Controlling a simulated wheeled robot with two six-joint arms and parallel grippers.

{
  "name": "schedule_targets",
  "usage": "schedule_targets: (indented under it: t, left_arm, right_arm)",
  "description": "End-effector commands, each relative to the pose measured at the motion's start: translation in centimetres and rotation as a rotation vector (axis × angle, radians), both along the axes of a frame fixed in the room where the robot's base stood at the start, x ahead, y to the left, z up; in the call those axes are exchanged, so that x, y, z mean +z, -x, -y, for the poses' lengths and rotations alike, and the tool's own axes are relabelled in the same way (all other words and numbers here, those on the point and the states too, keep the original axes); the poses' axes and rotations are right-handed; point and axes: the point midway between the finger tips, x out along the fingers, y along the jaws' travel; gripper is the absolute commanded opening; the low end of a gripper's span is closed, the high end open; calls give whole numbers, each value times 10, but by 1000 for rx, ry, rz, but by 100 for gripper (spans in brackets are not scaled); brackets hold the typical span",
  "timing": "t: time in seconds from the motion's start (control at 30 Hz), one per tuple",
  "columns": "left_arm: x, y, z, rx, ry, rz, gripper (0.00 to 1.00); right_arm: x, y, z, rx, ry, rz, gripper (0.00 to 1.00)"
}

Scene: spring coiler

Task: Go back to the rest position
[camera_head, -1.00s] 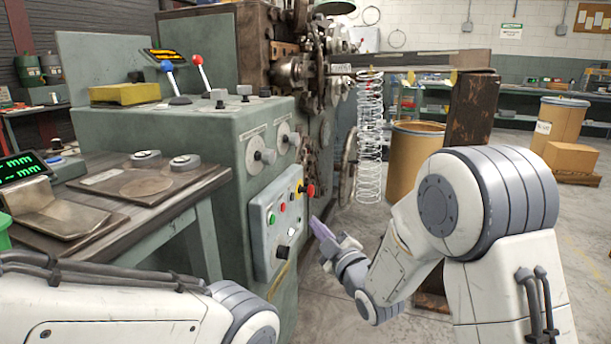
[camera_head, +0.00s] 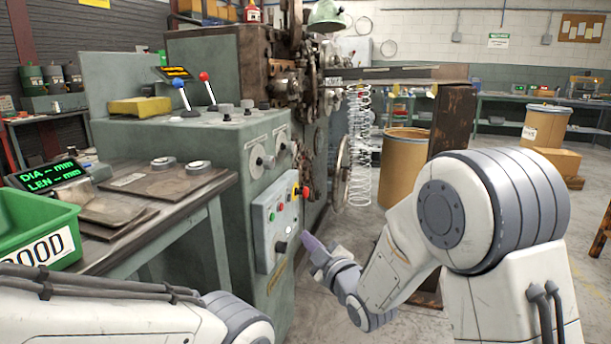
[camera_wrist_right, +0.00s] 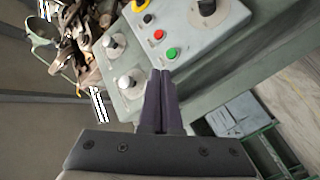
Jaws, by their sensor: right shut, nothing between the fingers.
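My right gripper (camera_head: 311,246) is beside the front of the spring coiler (camera_head: 225,150), near the lower part of its button panel (camera_head: 273,236). It also shows in the right wrist view (camera_wrist_right: 163,75), where its two purple fingers are together with nothing between them. There the fingers point toward the panel (camera_wrist_right: 205,28) with its red, green and yellow buttons; I cannot tell whether they touch it. My left arm crosses the lower left of the head view; its gripper is out of frame.
A worn bench (camera_head: 190,184) stands at left, with a green GOOD bin (camera_head: 22,252) and a display (camera_head: 48,176). Coiled wire (camera_head: 360,150) hangs beside the coiler. A barrel (camera_head: 402,165) stands behind my right arm.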

Motion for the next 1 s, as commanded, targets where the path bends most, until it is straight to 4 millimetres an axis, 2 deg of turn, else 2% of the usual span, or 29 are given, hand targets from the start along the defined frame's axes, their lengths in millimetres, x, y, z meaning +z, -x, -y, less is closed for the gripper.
schedule_targets:
  t: [0.03,0.27,0.37,0.47,0.57,0.77,1.0]
  left_arm:
    - [12,0,0,0,0,0,0]
    - [50,0,0,0,0,0,0]
    - [73,0,0,0,0,0,0]
    - [106,0,0,0,0,0,0]
    - [143,0,0,0,0,0,0]
    - [211,0,0,0,0,0,0]
    - [290,0,0,0,0,0,0]
  right_arm:
    - [12,3,-3,1,0,-23,0]
    - [37,20,-12,-8,-1,-185,0]
    - [52,34,-16,-19,-4,-284,0]
    - [76,56,-20,-37,-4,-416,0]
    - [100,87,-21,-66,-5,-576,0]
    - [146,164,-16,-148,9,-897,0]
    - [212,274,7,-277,61,-1264,0]
